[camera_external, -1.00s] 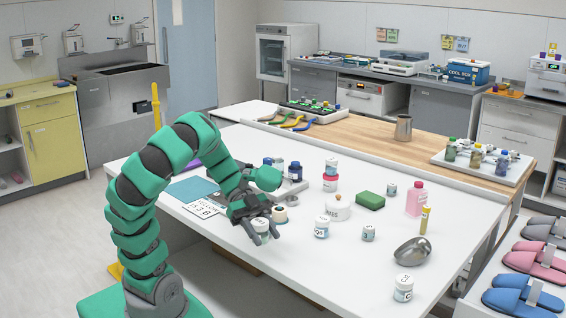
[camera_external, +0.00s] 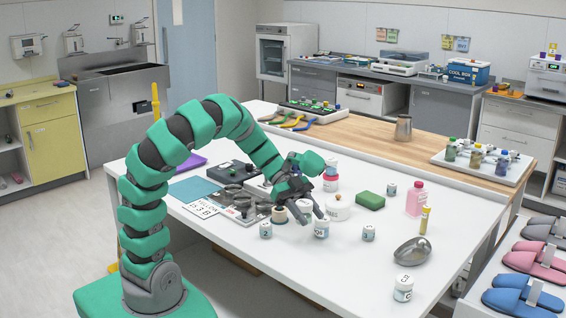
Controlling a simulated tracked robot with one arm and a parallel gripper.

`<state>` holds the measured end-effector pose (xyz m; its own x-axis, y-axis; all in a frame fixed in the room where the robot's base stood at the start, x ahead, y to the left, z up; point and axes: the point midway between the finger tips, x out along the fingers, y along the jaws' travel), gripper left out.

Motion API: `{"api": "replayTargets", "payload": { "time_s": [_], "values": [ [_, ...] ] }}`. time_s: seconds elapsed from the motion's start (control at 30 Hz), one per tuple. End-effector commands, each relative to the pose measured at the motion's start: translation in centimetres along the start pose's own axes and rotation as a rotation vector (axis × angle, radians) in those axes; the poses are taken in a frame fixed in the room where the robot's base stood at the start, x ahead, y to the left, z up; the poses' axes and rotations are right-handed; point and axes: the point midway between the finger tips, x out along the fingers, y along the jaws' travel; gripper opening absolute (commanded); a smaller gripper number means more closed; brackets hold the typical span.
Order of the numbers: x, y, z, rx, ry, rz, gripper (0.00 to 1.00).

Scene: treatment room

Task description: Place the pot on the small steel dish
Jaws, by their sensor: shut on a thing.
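My gripper (camera_external: 312,216) hangs over the middle of the white table, fingers pointing down and right. It is shut on a small white pot (camera_external: 304,207), mostly hidden between the fingers. A labelled white pot (camera_external: 321,229) stands just below the fingertips in the picture; I cannot tell whether they touch it. Another small labelled pot (camera_external: 265,230) stands to the left. A shiny steel dish (camera_external: 412,251), oval and scoop-like, lies on the table to the right of my gripper, and looks empty.
A round white container (camera_external: 338,208), a green sponge (camera_external: 370,201) and a pink bottle (camera_external: 415,199) stand beyond and right of my gripper. Small pots (camera_external: 368,233) (camera_external: 403,288) stand near the dish. A tray of instruments (camera_external: 243,205) lies left. Table around the dish is mostly clear.

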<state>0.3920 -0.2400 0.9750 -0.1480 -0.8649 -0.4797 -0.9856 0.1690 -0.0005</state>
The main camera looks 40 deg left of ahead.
Motion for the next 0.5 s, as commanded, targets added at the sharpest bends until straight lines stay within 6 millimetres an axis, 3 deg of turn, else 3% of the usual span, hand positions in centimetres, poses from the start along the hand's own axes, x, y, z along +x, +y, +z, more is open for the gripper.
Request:
{"api": "replayTargets", "payload": {
  "time_s": [0.3, 0.5],
  "values": [
    [4.2, -7.3, -2.5, -0.01, 0.004, -0.013, 0.19],
    [7.5, -10.9, -4.1, -0.018, 0.003, -0.03, 0.19]
  ]
}}
